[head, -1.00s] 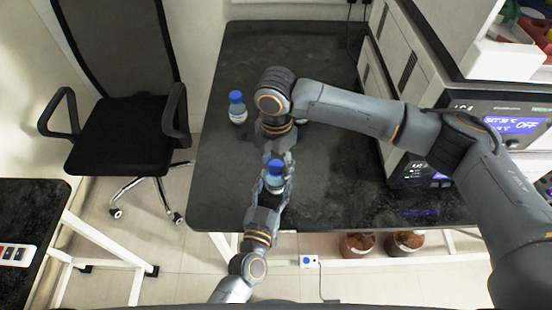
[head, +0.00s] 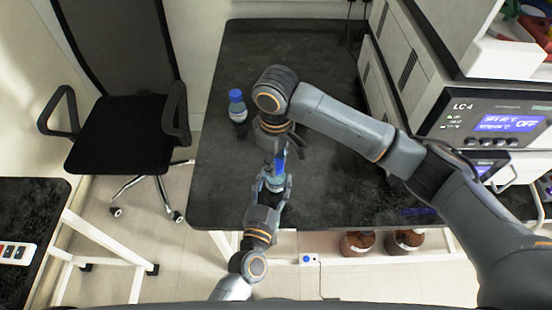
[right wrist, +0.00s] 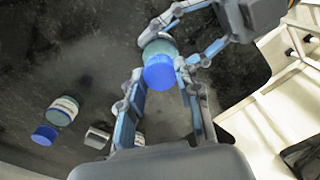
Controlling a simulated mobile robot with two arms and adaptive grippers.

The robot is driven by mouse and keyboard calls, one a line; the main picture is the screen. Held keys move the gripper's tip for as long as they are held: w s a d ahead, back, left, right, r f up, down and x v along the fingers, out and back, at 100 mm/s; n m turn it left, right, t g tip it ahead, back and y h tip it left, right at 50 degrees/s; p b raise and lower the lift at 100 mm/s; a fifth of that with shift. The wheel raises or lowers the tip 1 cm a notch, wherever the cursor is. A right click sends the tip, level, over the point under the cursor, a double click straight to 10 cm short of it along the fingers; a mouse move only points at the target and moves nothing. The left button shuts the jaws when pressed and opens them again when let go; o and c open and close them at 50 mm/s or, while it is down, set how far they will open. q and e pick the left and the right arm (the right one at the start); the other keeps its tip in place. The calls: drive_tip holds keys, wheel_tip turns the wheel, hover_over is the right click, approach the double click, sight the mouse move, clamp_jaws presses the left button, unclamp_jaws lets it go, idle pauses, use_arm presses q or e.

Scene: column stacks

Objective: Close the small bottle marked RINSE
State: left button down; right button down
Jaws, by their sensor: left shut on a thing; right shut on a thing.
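My left gripper (head: 274,188) is shut on a small bottle (head: 273,184) near the table's front edge. The bottle has a blue cap (head: 280,164); I cannot read any marking on it. My right gripper (head: 281,156) reaches it from the far side and is shut on the cap. In the right wrist view the cap (right wrist: 158,73) sits between its fingers, against the top of the bottle (right wrist: 160,47). Left gripper fingers flank the bottle there. Whether the cap is fully seated cannot be told.
Another blue-capped bottle (head: 237,107) stands at the table's left; it also shows in the right wrist view (right wrist: 63,110). Instruments (head: 490,122) line the right side. The dark table (head: 225,185) is clear at front left.

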drive_tip(key=m, duration=0.2)
drive_tip(key=shift+m, duration=0.3)
drive_tip(key=c, duration=0.8)
unclamp_jaws()
drive_tip(key=shift+c, duration=0.2)
drive_tip(key=shift+r, duration=0.15)
wheel_tip(320, 180, up, 12)
use_arm(q)
drive_tip(key=shift+c, duration=2.4)
unclamp_jaws()
